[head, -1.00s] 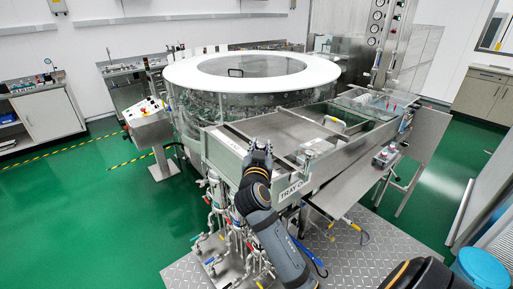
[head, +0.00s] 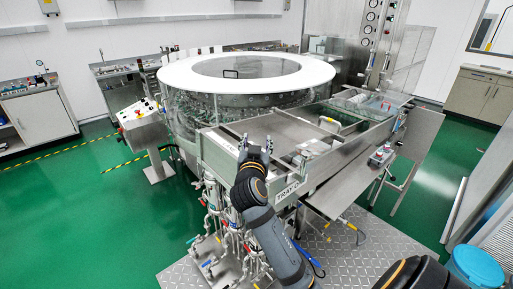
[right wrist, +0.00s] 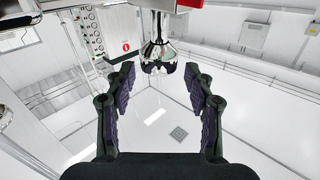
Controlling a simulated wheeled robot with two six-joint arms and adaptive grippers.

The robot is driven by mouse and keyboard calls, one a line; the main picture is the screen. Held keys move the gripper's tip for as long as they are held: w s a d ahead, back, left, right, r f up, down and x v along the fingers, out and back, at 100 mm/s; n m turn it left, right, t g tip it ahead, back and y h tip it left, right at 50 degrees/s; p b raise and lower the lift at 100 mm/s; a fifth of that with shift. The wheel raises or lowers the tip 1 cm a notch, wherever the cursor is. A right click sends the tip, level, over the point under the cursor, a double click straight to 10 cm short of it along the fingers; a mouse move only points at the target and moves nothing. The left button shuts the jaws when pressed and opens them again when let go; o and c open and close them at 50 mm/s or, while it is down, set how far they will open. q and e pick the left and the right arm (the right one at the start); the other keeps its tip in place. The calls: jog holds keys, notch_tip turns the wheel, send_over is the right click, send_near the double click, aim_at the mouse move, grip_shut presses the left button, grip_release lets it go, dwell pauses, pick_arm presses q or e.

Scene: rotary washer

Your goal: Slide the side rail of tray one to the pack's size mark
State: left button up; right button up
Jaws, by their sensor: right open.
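Tray one is the steel tray at the front of the washer; its flat top (head: 285,127) is bare. A label starting "TRAY O" (head: 287,193) is on its front face, partly covered by my right arm. I cannot single out the side rail or the size mark at this size. Small pale parts (head: 313,147) sit at the tray's right side. My right gripper (head: 256,145) is open and empty, fingers pointing up, in front of the tray's front edge. In the right wrist view its spread fingers (right wrist: 160,85) hold nothing. My left gripper is not in view.
The round washer with a white ring lid (head: 250,72) stands behind the tray. Pipes and valves (head: 225,230) hang below the front edge. A control box (head: 140,113) stands left, a side table (head: 355,170) right. A blue bin (head: 475,266) is at lower right.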

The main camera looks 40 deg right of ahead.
notch_tip(320, 180, up, 8)
dwell(0.6)
